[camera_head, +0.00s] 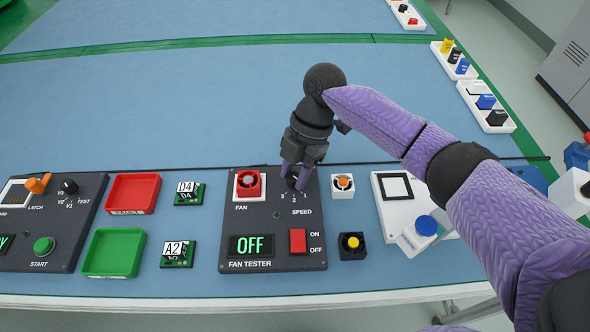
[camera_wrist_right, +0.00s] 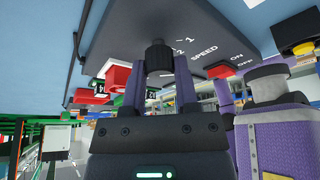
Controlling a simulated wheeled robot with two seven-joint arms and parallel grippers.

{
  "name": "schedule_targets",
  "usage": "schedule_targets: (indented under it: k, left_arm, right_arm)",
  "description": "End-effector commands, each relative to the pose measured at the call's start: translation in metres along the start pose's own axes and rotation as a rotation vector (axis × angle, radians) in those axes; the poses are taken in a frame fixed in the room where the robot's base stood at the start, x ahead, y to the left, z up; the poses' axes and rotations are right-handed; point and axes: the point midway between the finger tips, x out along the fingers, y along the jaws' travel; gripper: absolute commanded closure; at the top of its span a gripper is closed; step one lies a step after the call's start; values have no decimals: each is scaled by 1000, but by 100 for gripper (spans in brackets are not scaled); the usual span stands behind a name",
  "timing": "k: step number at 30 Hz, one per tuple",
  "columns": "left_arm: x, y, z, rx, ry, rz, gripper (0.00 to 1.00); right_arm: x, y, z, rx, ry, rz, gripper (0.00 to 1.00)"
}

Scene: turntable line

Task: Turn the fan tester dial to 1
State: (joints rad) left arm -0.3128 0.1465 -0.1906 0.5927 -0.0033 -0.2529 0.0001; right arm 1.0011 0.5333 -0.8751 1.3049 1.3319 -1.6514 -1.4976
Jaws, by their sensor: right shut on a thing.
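The fan tester (camera_head: 270,218) is a dark grey box at the table's near side. Its display (camera_head: 251,245) reads OFF, and a red rocker switch (camera_head: 297,241) sits beside the ON and OFF marks. A red fan (camera_head: 249,184) sits at its top left. The black speed dial (camera_wrist_right: 158,57) is between my right gripper's fingers, with the numbers 1 and 2 visible near it in the wrist view. My right gripper (camera_head: 293,178) is shut on the dial from above and hides most of it in the head view, so its pointer setting cannot be told. My left gripper is out of view.
A red tray (camera_head: 132,193) and a green tray (camera_head: 113,252) lie left of the tester, with two small circuit boards between.

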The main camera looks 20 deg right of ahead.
Motion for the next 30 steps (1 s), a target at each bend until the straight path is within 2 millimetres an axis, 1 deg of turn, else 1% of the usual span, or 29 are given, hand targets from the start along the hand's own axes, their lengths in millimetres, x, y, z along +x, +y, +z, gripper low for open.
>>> schedule_targets:
  k: [7,16,17,18,20,21,22,30]
  left_arm:
    - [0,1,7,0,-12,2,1]
    - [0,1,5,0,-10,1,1]
    - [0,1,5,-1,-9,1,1]
    - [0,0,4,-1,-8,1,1]
    - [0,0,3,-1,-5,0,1]
    - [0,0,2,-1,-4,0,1]
    - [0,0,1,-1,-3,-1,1]
    - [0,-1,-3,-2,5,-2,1]
  right_arm:
    - [0,0,0,-25,-1,-10,100]
    - [0,0,0,-25,-1,-10,100]
    - [0,0,0,-25,-1,-10,60]
    - [0,0,0,-25,-1,-10,52]
    - [0,0,0,-25,-1,-10,39]
    - [0,0,0,-25,-1,-10,31]
    - [0,0,0,-24,-1,-10,27]
    - [-2,0,0,-24,-1,-9,27]
